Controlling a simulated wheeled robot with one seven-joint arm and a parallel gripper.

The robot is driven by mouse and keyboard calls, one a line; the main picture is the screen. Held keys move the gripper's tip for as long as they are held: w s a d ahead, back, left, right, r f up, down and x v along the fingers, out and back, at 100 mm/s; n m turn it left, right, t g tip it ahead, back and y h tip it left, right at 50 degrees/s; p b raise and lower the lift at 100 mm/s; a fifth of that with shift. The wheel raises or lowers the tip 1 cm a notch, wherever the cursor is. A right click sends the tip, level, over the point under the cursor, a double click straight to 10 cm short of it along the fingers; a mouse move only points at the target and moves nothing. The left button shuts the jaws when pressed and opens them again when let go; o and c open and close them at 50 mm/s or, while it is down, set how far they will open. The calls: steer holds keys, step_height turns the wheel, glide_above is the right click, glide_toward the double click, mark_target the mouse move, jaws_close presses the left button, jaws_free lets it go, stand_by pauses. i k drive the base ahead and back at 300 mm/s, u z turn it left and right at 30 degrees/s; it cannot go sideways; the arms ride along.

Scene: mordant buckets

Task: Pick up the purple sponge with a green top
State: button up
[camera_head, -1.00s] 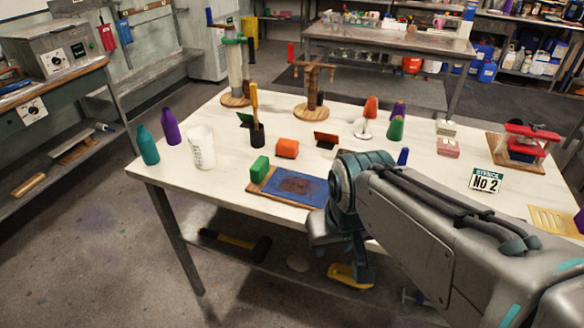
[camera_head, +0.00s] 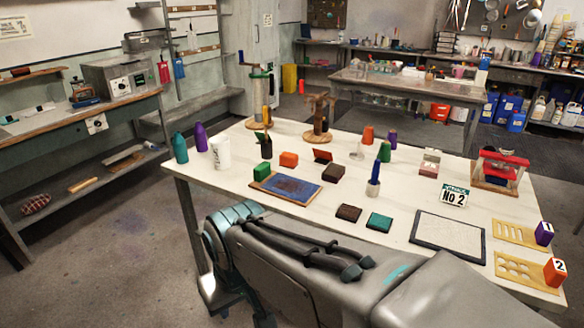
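No purple sponge with a green top stands out clearly. A small purple thing (camera_head: 393,138) stands toward the back right of the white table (camera_head: 320,221). A green tapered thing (camera_head: 387,155) stands just in front of it and to its left; I cannot tell whether they touch. A green block (camera_head: 262,171) is at the left end of a board with a blue top (camera_head: 290,188). A teal-topped pad (camera_head: 379,222) lies near the front edge. My arm crosses the lower foreground, in front of the table; my gripper is not in view.
A blue-topped tool (camera_head: 375,178), a stencil sign (camera_head: 453,196), a black-framed screen (camera_head: 447,236) and a red press (camera_head: 500,165) stand or lie on the table. Bottles (camera_head: 201,137) and a white cup (camera_head: 220,152) stand at its left. Floor is open at left.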

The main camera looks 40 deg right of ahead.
mark_target(333, 174)
steer(key=u, duration=0.05)
steer(key=i, duration=1.2)
steer(key=z, duration=0.85)
steer(key=i, duration=0.75)
steer(key=z, duration=1.05)
steer(key=i, duration=0.25)
steer(key=z, duration=0.35)
